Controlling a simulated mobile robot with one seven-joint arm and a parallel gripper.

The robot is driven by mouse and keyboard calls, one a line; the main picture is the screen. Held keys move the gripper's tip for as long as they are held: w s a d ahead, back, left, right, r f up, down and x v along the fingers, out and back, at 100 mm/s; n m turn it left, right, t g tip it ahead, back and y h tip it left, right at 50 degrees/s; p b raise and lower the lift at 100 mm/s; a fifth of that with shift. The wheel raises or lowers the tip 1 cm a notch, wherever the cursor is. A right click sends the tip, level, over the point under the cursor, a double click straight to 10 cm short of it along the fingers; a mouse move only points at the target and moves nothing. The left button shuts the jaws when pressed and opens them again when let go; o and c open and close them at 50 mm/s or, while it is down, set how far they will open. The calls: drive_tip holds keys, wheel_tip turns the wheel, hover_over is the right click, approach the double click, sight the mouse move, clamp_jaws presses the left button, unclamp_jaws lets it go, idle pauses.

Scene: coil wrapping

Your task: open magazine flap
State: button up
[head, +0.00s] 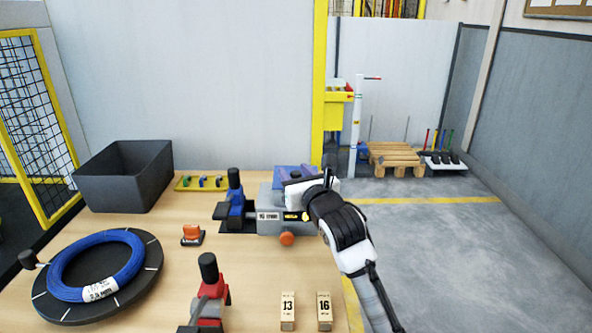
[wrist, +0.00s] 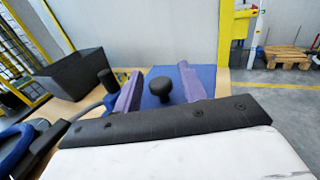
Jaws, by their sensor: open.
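The magazine is a grey box (head: 270,222) on the right part of the table, with a blue flap (head: 288,168) on top that is partly hidden by my gripper. In the wrist view the blue flap (wrist: 208,77) lies beyond my fingers, with a black round knob (wrist: 160,84) standing up from it. My gripper (head: 295,172) is over the box. In the wrist view my gripper (wrist: 159,73) has its two purple fingers apart, one on each side of the knob. I cannot tell whether either finger touches it. The flap appears to lie flat.
A blue toggle clamp (head: 235,202) stands just left of the box, and a red clamp (head: 208,290) is in front. A blue coil (head: 58,275) lies on a dark turntable. A black bin (head: 125,180) is at the back left. Wooden blocks (head: 288,310) stand at the front.

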drive_tip(key=shift+c, duration=0.2)
clamp_jaws()
drive_tip(key=shift+a+r, duration=0.1)
drive_tip(key=shift+r, duration=0.05)
